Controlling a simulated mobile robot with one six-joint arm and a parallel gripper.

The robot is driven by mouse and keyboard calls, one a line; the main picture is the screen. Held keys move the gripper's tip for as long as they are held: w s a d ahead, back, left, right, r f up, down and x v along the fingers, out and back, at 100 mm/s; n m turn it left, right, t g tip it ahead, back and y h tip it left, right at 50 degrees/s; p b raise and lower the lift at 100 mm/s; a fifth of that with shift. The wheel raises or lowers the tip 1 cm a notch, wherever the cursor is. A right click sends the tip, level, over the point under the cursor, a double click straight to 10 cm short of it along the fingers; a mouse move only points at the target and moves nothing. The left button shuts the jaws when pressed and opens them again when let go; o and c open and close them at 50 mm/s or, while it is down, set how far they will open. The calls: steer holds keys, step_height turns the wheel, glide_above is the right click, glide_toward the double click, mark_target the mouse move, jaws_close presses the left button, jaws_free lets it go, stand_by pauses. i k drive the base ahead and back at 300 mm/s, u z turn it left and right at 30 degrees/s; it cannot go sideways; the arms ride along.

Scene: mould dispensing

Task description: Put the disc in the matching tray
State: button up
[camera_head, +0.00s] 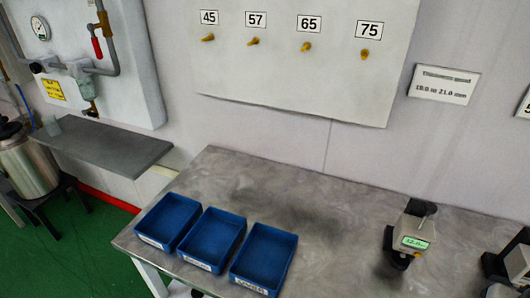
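Three open blue trays stand side by side on the metal table: a left tray (169,221), a middle tray (213,238) and a right tray (264,257). Each has a white label on its front edge, too small to read surely. The trays look empty. A grey and black measuring device (411,235) with a lit green display stands on the table to their right; its digits are blurred. I cannot make out a disc in this view. My gripper is not in view.
The table (330,215) is bare between the trays and the device. Another dark device (512,262) is cut off at the right edge. A wall board (300,80) has pegs marked 45, 57, 65 and 75. A grey shelf (100,145) and a metal container (28,165) are left.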

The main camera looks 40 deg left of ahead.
mark_target(399, 264)
steer(key=u, duration=0.7)
steer(key=k, duration=1.1)
steer(key=u, duration=1.65)
steer(key=i, duration=1.05)
steer(key=z, duration=0.25)
steer(key=k, duration=0.55)
steer(key=u, duration=0.55)
steer(key=k, duration=0.1)
steer(key=z, duration=0.7)
steer(key=i, duration=0.65)
steer(key=u, duration=0.05)
